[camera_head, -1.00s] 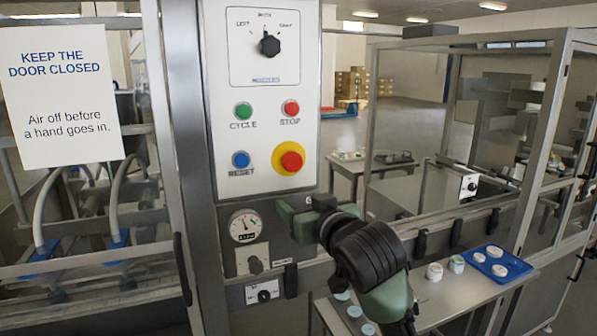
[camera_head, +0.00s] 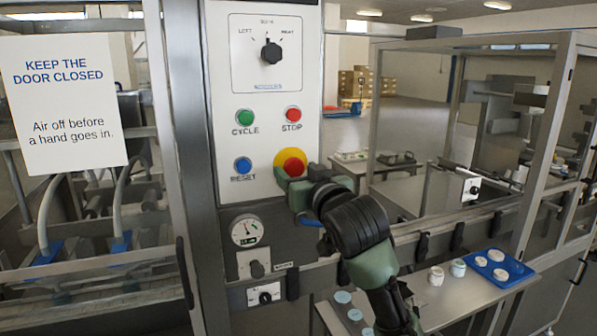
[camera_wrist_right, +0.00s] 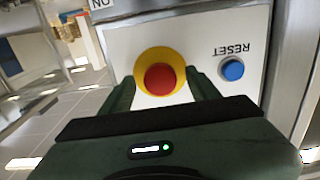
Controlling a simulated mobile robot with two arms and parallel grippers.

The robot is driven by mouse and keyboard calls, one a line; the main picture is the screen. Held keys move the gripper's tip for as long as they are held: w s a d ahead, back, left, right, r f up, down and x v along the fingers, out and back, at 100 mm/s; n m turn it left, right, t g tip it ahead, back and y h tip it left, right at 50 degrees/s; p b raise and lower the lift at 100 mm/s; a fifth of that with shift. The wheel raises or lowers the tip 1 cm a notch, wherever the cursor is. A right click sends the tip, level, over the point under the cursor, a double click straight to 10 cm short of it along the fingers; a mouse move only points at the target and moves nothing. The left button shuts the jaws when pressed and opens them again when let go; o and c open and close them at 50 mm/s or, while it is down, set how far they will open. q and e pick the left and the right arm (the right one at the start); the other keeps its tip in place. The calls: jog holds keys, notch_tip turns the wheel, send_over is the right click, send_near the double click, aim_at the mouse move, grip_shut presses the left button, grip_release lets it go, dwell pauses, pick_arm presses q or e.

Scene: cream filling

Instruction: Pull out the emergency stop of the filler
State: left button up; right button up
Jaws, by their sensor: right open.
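The emergency stop is a red mushroom button (camera_head: 292,165) on a yellow round collar, low on the white control panel (camera_head: 219,119) of the filler. My right gripper (camera_head: 284,176) is right at it, its fingers partly covering the lower part of the collar. In the right wrist view the red button (camera_wrist_right: 160,79) lies between the two green fingers of the right gripper (camera_wrist_right: 162,88). The fingers stand apart, one on each side of the button, and do not appear to grip it. My left gripper is not in view.
A green CYCLE button (camera_head: 245,117), a red STOP button (camera_head: 293,114) and a blue RESET button (camera_head: 243,165) sit close by on the panel. A selector knob (camera_head: 271,52) is above. A pressure gauge (camera_head: 246,230) is below. A blue tray (camera_head: 499,265) lies at right.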

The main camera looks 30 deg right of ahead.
grip_shut()
jog(key=shift+s+a+p, duration=0.1)
jog(key=shift+s+p, duration=0.1)
jog(key=shift+p, duration=0.15)
jog(key=shift+s, duration=0.3)
jog(key=shift+s+a, duration=0.1)
jog(key=shift+s, duration=0.1)
jog(key=shift+w, duration=0.1)
grip_release()
jog(key=shift+s, duration=0.25)
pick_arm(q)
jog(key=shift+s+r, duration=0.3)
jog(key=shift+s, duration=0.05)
